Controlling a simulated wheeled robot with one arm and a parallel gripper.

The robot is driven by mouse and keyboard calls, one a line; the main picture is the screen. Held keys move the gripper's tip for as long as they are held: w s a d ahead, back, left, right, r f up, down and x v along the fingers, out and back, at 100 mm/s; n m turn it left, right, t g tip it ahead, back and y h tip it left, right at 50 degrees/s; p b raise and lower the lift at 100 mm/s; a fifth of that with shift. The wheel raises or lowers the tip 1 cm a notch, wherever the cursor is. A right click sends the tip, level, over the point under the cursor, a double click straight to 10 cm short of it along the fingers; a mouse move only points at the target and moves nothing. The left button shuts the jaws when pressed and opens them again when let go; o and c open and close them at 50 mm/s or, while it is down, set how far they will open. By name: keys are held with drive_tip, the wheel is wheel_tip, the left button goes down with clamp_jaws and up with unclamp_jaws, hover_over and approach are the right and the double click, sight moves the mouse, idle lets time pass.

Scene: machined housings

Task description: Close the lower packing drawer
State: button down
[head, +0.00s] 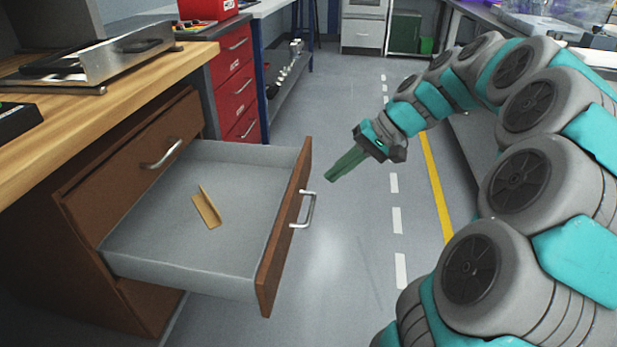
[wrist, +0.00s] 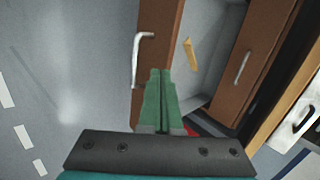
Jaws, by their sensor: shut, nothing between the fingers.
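The lower packing drawer (head: 179,263) is pulled well out of the wooden cabinet (head: 110,225). Its brown front (head: 285,235) carries a silver bar handle (head: 308,209), and a small tan angled piece (head: 208,208) lies on its grey floor. My gripper (head: 330,178) is in front of the drawer, to the right of its front panel and near the handle. The green fingers are together and hold nothing. In the wrist view the fingertips (wrist: 160,71) appear beside the handle (wrist: 137,62) and over the drawer front (wrist: 158,40). Contact cannot be told.
The upper drawer (head: 135,155) looks shut beneath the wooden worktop (head: 140,75). A red drawer unit (head: 234,90) stands beyond the cabinet. The grey floor (head: 345,265) in front of the open drawer is clear, with a yellow line (head: 436,190) to the right.

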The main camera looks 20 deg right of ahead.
drive_tip(key=w+d+m+t, duration=0.1)
drive_tip(key=w+d+t, duration=0.1)
drive_tip(key=d, duration=0.4)
approach(297, 185)
drive_tip(key=x, duration=0.3)
drive_tip(key=f+p+x, duration=0.1)
drive_tip(key=x, duration=0.1)
drive_tip(key=shift+s+d+r, duration=0.1)
drive_tip(key=shift+s+d, duration=0.1)
drive_tip(key=shift+d, duration=0.2)
drive_tip(key=shift+w+a, duration=0.4)
drive_tip(key=shift+a, duration=0.2)
drive_tip(key=shift+a, duration=0.1)
drive_tip(key=w+a+p, duration=0.1)
drive_tip(key=w+a, duration=0.6)
drive_tip(key=a, duration=0.6)
drive_tip(key=w+a+p, duration=0.1)
drive_tip(key=w+a, duration=0.7)
drive_tip(key=a, duration=0.5)
drive_tip(key=shift+w+a, duration=0.2)
drive_tip(key=shift+a, duration=0.1)
